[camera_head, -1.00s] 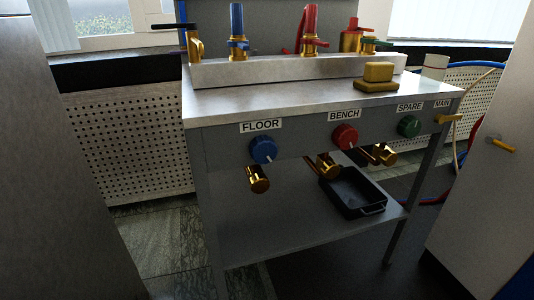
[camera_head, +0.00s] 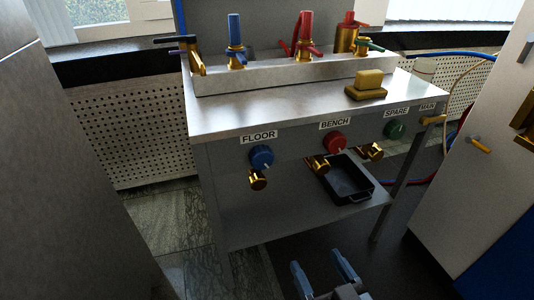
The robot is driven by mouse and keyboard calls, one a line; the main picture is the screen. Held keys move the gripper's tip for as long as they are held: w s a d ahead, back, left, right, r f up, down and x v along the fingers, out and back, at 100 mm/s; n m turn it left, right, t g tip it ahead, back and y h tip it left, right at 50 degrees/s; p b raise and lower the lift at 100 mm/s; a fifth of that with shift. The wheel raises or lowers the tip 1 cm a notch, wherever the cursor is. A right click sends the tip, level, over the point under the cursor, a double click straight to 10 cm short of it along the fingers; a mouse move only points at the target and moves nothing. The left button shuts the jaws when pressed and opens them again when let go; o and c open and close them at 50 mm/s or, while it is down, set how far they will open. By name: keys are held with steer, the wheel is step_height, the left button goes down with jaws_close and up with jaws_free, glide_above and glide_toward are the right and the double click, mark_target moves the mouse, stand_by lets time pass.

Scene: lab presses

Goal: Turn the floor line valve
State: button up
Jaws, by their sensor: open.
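The floor line valve is a round blue knob (camera_head: 262,156) with a white pointer mark, on the front panel of a grey metal bench (camera_head: 300,105). The FLOOR label (camera_head: 259,137) is just above it, and a brass outlet (camera_head: 257,180) is below it. My gripper (camera_head: 322,268) shows at the bottom of the picture, low in front of the bench. Its two fingers are apart with nothing between them. It is clear of the blue knob, below and to its right in the picture.
A red BENCH knob (camera_head: 334,142) and green SPARE knob (camera_head: 396,130) sit to the right. A black tray (camera_head: 347,180) lies on the lower shelf. A yellow block (camera_head: 367,84) is on the bench top. A pale cabinet (camera_head: 470,160) stands right. The floor before the bench is open.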

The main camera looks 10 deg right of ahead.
steer(key=m+t+p, duration=0.1)
steer(key=p, duration=0.3)
glide_toward(263, 164)
steer(key=w, duration=0.2)
steer(key=shift+w+a+p, duration=0.1)
steer(key=shift+w+a, duration=0.15)
steer(key=shift+w, duration=1)
steer(key=shift+w+a+p, duration=0.15)
steer(key=shift+w+a, duration=0.1)
steer(key=shift+w, duration=1)
steer(key=shift+w+a+p, duration=0.1)
steer(key=shift+w+a, duration=0.15)
steer(key=shift+w, duration=1)
steer(key=c, duration=1)
